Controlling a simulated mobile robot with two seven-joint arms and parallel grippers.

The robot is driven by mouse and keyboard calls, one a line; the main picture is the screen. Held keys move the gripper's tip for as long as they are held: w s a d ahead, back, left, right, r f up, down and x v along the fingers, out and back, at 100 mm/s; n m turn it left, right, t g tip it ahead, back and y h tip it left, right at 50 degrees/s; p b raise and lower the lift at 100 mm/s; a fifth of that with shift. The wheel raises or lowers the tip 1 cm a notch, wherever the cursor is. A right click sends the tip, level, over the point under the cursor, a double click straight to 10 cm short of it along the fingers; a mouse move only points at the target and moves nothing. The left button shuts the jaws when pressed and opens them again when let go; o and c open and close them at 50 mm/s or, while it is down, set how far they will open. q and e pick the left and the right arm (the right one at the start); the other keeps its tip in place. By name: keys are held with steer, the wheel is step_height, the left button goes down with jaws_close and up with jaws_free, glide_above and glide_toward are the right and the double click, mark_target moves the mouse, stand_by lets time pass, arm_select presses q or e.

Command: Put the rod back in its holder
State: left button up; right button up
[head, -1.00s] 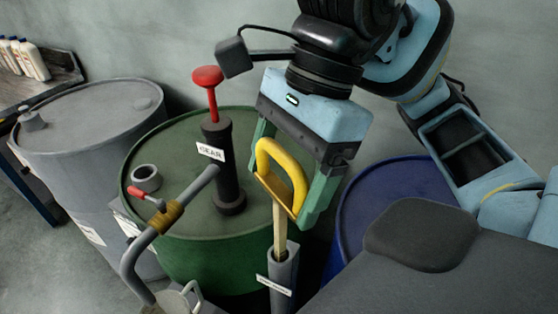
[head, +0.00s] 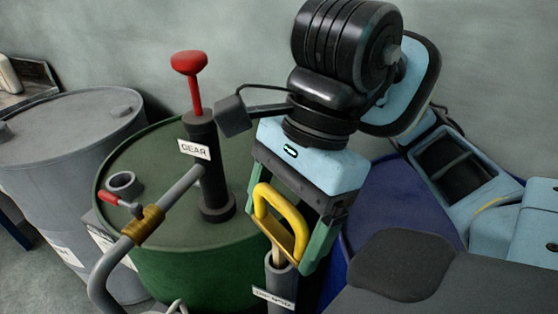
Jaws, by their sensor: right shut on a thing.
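The rod has a yellow loop handle (head: 283,226) and a pale shaft (head: 279,255) below it. My right gripper (head: 283,240) is shut on the yellow handle, with its green fingers on either side. The holder (head: 280,284) is a grey upright tube with a white label, directly below the handle. The shaft's lower part is inside the holder's mouth and hidden. Only a short piece of shaft shows between handle and rim. My left gripper is not in view.
A green drum (head: 172,238) with a black GEAR pump (head: 209,165), red knob and curved grey spout (head: 112,262) stands left of the holder. A grey drum (head: 66,150) is farther left. A blue drum (head: 400,195) is behind my right arm.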

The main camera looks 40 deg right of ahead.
step_height(320, 180, down, 2)
steer(key=shift+f+b, duration=0.25)
steer(key=shift+b, duration=0.5)
steer(key=shift+f+b, duration=0.5)
steer(key=shift+f, duration=0.1)
steer(key=o, duration=0.8)
steer(key=shift+c, duration=0.2)
steer(key=shift+o, duration=0.6)
steer(key=p+v, duration=0.1)
steer(key=v, duration=0.6)
steer(key=shift+r, duration=0.4)
steer(key=shift+s+d, duration=0.1)
